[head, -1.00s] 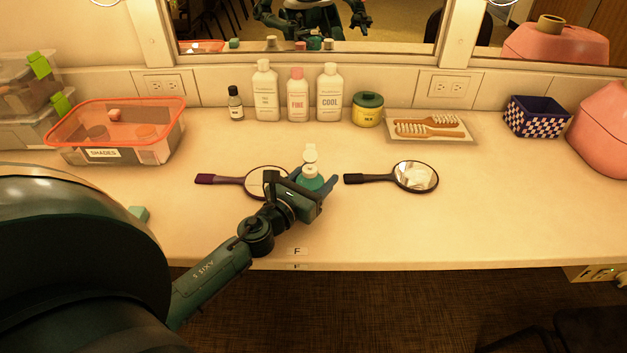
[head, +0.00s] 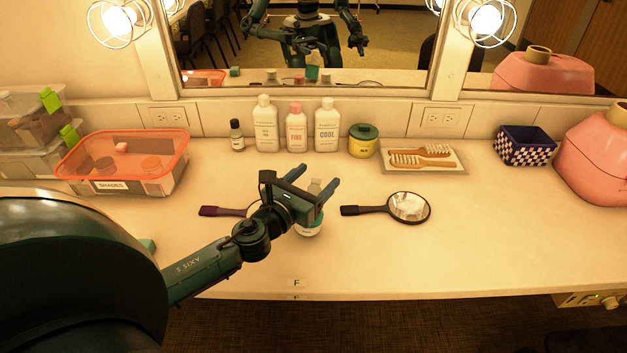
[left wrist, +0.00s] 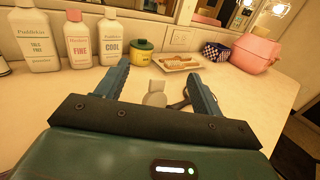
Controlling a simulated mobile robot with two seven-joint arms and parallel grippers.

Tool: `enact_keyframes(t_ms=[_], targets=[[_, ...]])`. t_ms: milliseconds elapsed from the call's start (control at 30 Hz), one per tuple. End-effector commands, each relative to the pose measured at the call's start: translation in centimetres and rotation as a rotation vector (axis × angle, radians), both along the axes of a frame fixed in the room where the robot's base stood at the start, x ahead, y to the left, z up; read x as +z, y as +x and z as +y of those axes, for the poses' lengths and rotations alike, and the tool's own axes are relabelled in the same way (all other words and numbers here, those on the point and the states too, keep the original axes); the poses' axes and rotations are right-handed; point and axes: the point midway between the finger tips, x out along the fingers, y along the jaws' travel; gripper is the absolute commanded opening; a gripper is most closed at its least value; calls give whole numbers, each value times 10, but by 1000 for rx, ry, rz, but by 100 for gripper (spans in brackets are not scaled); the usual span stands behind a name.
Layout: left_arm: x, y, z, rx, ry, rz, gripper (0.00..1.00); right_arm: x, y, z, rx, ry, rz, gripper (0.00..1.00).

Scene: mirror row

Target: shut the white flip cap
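The bottle (head: 309,228) with a white flip cap (head: 315,186) stands on the counter, partly hidden behind my left gripper (head: 315,180). The cap also shows in the left wrist view (left wrist: 154,98), as a pale rounded piece with a smaller piece behind it. How far its lid is tilted is hard to tell. My left gripper is open. In the left wrist view its fingers (left wrist: 157,82) are wide apart, with the cap seen in the gap and apparently untouched. My right gripper is not directly in view.
A purple-handled mirror (head: 222,211) lies left of the bottle, partly covered by my arm. A black-handled mirror (head: 365,210) lies to its right. Several bottles, a yellow jar (head: 362,146) and a brush tray (head: 455,168) line the back. The right front counter is clear.

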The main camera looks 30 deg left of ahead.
Motion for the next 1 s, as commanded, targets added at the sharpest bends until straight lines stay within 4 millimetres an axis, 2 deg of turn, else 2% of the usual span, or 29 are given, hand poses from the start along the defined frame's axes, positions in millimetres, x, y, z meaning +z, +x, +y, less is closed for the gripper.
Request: enact_keyframes(t_ms=[33, 167, 400, 533, 667, 1000], targets=[[0, 0, 0, 0, 0, 0, 72, 0, 0, 0, -1, 1, -1, 0], [0, 0, 0, 0, 0, 0, 82, 1, 1, -1, -5, 2, -1, 0], [-2, -1, 0, 0, -1, 3, 82, 2, 2, -1, -10, 6, -5, 0], [-3, -9, 0, 0, 0, 4, 82, 2, 3, -1, -10, 8, -8, 0], [-4, -28, 1, -2, -1, 5, 82, 0, 3, 0, -11, 14, -9, 0], [-5, -92, 3, 0, -2, 5, 82, -11, 4, 2, -19, 41, -7, 0]])
